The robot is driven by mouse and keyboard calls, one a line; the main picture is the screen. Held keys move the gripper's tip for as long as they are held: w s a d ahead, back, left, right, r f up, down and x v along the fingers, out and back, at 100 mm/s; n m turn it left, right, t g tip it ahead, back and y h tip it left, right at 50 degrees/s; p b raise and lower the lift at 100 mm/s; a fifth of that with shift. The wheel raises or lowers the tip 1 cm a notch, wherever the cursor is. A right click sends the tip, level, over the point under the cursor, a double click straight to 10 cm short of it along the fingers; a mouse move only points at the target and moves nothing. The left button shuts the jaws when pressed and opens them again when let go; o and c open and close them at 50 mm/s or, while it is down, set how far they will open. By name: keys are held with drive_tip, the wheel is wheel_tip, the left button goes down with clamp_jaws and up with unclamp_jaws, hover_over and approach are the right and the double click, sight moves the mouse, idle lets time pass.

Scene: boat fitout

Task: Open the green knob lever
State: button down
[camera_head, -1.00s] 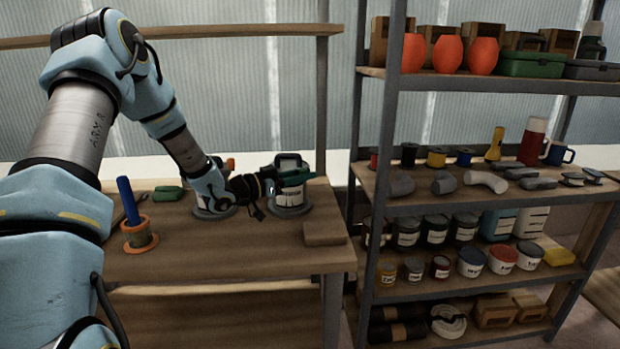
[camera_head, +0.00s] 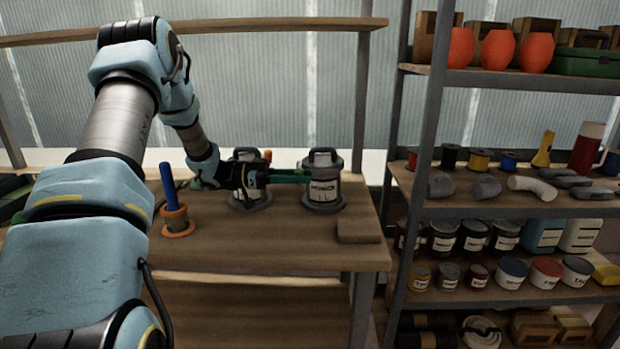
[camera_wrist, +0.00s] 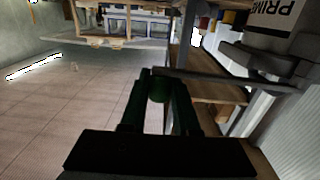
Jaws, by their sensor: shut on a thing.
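A white canister (camera_head: 324,190) with a grey lid and dark top handle stands upright on the bench. My gripper (camera_head: 290,177) reaches in from the left at about lid height. A dark green bar-like part shows between my wrist and the canister. In the wrist view, a round green knob (camera_wrist: 158,90) sits between the two dark green fingers of my gripper (camera_wrist: 159,84), which are shut on it. I cannot tell where the lever joins its mount. A second, similar canister (camera_head: 243,156) stands behind my wrist, partly hidden.
An orange-based holder (camera_head: 176,220) with a blue rod stands left on the bench. A flat wooden block (camera_head: 358,229) lies near the right end. A loaded shelf rack (camera_head: 470,194) stands beyond it. The front middle of the bench is clear.

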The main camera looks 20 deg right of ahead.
drive_tip(key=shift+w+a, duration=0.25)
drive_tip(key=shift+a, duration=0.3)
drive_tip(key=c, duration=0.7)
unclamp_jaws()
drive_tip(key=shift+r, duration=0.1)
wheel_tip(320, 180, up, 10)
drive_tip(key=shift+f+b, duration=0.1)
drive_tip(key=shift+b, duration=0.9)
